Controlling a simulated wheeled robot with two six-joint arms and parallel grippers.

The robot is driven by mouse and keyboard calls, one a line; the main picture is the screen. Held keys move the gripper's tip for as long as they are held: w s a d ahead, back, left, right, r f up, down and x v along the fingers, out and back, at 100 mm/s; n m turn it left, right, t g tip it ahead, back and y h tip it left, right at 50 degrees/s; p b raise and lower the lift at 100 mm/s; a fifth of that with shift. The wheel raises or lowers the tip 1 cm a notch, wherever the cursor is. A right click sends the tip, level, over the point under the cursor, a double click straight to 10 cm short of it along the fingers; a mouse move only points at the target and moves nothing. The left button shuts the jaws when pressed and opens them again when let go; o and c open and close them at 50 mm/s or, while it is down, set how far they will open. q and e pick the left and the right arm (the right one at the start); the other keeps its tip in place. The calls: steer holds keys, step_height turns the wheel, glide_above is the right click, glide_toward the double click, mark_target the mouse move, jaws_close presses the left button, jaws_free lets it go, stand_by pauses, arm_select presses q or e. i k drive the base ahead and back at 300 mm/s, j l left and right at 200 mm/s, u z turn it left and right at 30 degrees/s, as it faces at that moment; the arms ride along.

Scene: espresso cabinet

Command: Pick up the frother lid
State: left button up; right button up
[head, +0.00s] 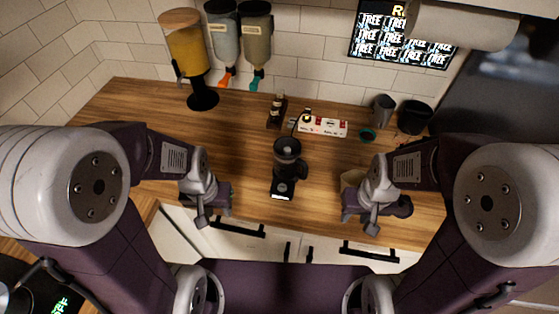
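A dark appliance (284,185) with a rounded upper jug and a side handle stands upright mid-counter; it looks like the frother. Its dark round top (287,148) seems to be the lid, but I cannot tell for sure. My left gripper (205,208) hangs over the front of the counter, left of the appliance and apart from it. My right gripper (374,212) hangs to its right, also apart. I see nothing held in either gripper. The finger gaps are too small and dark to read.
A red and white power strip (323,126) lies behind the appliance beside small dark bottles (277,110). Dispensers (186,45) line the back left. The left counter is clear.

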mark_target(405, 207)
steer(key=z, duration=1.45)
steer(key=l+u, duration=0.2)
steer(key=i+j, duration=0.05)
steer(key=j, duration=0.05)
